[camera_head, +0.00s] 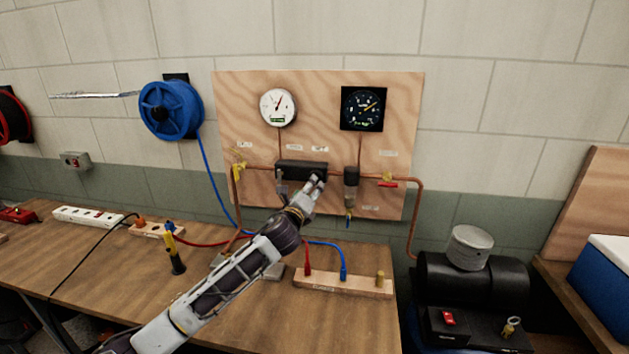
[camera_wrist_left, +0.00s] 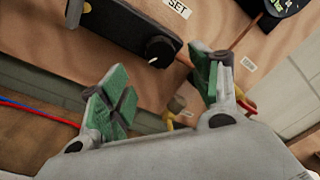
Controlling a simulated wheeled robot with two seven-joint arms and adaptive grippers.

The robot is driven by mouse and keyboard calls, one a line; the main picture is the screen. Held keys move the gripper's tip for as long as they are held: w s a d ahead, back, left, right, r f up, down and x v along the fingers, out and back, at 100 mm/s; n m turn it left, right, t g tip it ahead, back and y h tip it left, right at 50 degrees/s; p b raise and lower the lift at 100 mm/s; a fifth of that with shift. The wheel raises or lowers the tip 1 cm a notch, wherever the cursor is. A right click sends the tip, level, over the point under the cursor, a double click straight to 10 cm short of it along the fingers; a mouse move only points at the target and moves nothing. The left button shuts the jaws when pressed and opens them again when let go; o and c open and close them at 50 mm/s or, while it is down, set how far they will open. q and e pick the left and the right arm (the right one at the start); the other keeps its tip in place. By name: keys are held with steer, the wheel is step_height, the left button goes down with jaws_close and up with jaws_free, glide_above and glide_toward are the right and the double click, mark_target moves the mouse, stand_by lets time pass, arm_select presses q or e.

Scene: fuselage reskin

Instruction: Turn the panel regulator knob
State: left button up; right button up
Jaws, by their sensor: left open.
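The panel regulator is a black box (camera_head: 295,168) low on a plywood board, also seen in the wrist view (camera_wrist_left: 118,22). Its round black knob (camera_wrist_left: 160,50) has a white pointer mark and sits at the box's right end, near a "SET" label. In the head view my gripper hides the knob or nearly so. My left gripper (camera_head: 314,184) reaches up to the box's right end. In the wrist view its two green-padded fingers (camera_wrist_left: 158,90) are spread and empty, with the knob beyond the gap between them, apparently apart from both pads.
The plywood board (camera_head: 235,110) carries a white gauge (camera_head: 278,107), a black gauge (camera_head: 363,108), a dark filter cylinder (camera_head: 351,176) right of the gripper, and copper pipes. The bench (camera_head: 220,320) below holds a wooden strip (camera_head: 320,282) with red and blue plugs. A black tank (camera_head: 480,280) stands right.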

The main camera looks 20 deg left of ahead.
arm_select(q)
steer(key=w+a+p, duration=0.1)
steer(key=w, duration=0.6)
steer(key=shift+w+a, duration=0.15)
steer(key=shift+w, duration=0.25)
steer(key=c, duration=1)
steer(key=shift+c, duration=0.2)
steer(key=shift+f+n, duration=0.1)
steer(key=shift+n, duration=0.3)
steer(key=n+b, duration=0.1)
steer(key=n, duration=0.5)
steer(key=n+y+b, duration=0.1)
steer(key=n+b, duration=0.1)
steer(key=n, duration=0.5)
steer(key=shift+t, duration=0.3)
steer(key=shift+n, duration=0.4)
